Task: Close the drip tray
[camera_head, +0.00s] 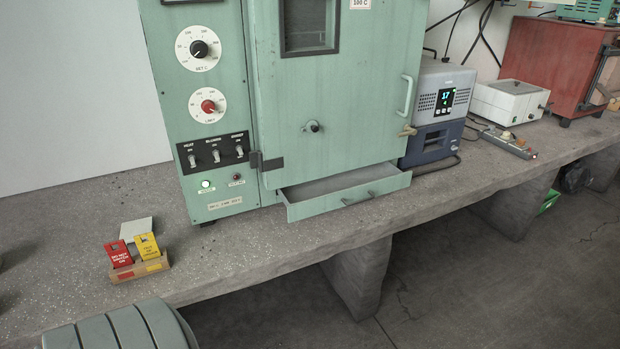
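The drip tray (346,202) is a shallow green drawer at the bottom of the green oven (331,110). It is pulled out toward the bench's front edge, and its grey inside shows from above. A small handle (357,198) sits on its front face. The oven door above it is shut. Neither gripper is in view.
A wooden box of red and yellow tags (140,266) stands at the front left of the bench (250,249). A blue-grey device (438,114), a white box (507,101) and a red cabinet (555,68) stand to the right. Open floor lies before the bench.

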